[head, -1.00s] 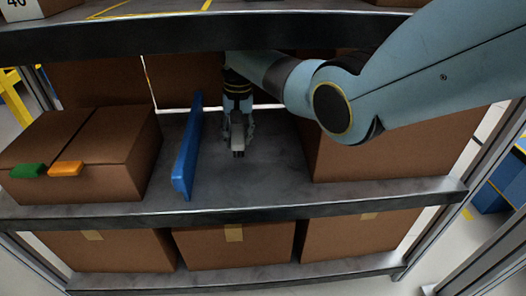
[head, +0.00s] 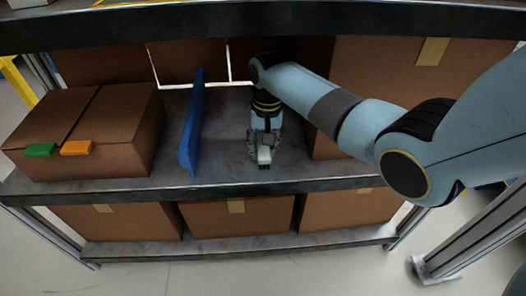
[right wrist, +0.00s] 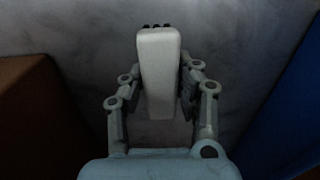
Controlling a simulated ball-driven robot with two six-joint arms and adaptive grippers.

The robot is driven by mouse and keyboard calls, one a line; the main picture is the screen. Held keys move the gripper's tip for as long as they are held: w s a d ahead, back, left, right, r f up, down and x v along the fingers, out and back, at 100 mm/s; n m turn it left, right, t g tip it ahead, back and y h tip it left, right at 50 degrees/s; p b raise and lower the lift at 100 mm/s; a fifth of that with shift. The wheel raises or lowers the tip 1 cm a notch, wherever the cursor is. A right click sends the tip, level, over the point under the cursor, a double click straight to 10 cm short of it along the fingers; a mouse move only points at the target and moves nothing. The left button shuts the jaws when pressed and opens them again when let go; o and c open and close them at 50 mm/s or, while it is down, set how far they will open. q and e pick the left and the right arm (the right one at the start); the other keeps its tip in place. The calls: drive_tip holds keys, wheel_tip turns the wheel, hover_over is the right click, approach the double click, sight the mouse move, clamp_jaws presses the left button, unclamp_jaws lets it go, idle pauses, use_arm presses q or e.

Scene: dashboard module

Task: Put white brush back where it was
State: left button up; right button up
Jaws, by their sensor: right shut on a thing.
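The white brush (head: 264,155) is between the fingers of my right gripper (head: 263,146), over the middle shelf (head: 225,160) near its front edge. In the right wrist view the brush (right wrist: 159,70) is a pale block with dark bristle tips at its far end. Both fingers of the right gripper (right wrist: 155,95) close on its sides. The head view does not show clearly whether the brush touches the shelf. My left gripper is not in view.
A blue upright board (head: 192,125) stands left of my right gripper. A brown box (head: 85,130) with a green brush (head: 40,150) and an orange brush (head: 76,148) is further left. A large brown box (head: 415,75) is on the right. The upper shelf (head: 200,28) hangs above.

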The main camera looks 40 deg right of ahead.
drive_tip(key=shift+r, duration=0.15)
drive_tip(key=o, duration=1)
drive_tip(key=r+p, duration=0.1)
drive_tip(key=r, duration=0.2)
drive_tip(key=r+p, duration=0.2)
drive_tip(key=r, duration=0.2)
drive_tip(key=shift+d+r, duration=0.2)
drive_tip(key=shift+r, duration=0.05)
drive_tip(key=shift+s, duration=0.15)
